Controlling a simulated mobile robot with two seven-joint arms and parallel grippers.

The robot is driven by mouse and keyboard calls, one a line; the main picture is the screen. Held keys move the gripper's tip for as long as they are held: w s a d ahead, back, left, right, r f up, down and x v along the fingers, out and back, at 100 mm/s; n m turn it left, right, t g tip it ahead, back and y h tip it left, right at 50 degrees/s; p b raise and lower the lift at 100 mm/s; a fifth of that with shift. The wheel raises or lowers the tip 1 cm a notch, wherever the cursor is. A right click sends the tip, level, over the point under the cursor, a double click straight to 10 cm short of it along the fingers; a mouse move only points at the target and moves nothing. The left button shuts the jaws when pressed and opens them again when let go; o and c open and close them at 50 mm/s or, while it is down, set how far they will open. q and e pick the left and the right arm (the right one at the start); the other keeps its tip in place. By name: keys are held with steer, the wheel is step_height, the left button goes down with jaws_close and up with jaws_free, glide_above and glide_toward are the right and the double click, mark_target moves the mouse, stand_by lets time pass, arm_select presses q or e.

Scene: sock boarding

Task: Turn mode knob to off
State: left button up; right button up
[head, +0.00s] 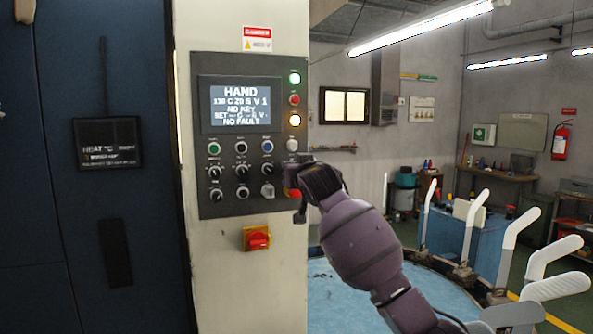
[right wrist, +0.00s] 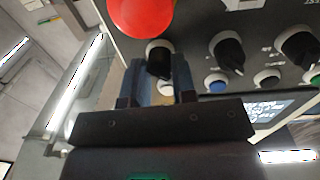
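The control panel (head: 228,209) has a lit display (head: 240,104) whose top line reads HAND. Black rotary knobs (head: 267,169) sit below the buttons. The rightmost knob of the upper row is hidden by my right gripper (head: 298,184) in the head view. In the right wrist view that black knob (right wrist: 159,58) shows between the two fingers of my right gripper (right wrist: 160,68), one on each side. The gap is about as wide as the knob; I cannot tell whether the fingers press on it. I cannot read its position label. My left gripper is out of view.
A red push button (right wrist: 140,14) lies right beside the fingers. A white button (head: 292,145), a blue button (right wrist: 217,86) and other knobs (right wrist: 229,53) are close by. A red and yellow switch (head: 257,238) is below the panel. A blue round table (head: 350,295) with white forms stands right.

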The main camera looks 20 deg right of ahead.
steer(key=c, duration=0.4)
steer(key=shift+o, duration=0.2)
steer(key=shift+m, duration=4.2)
steer(key=o, duration=0.9)
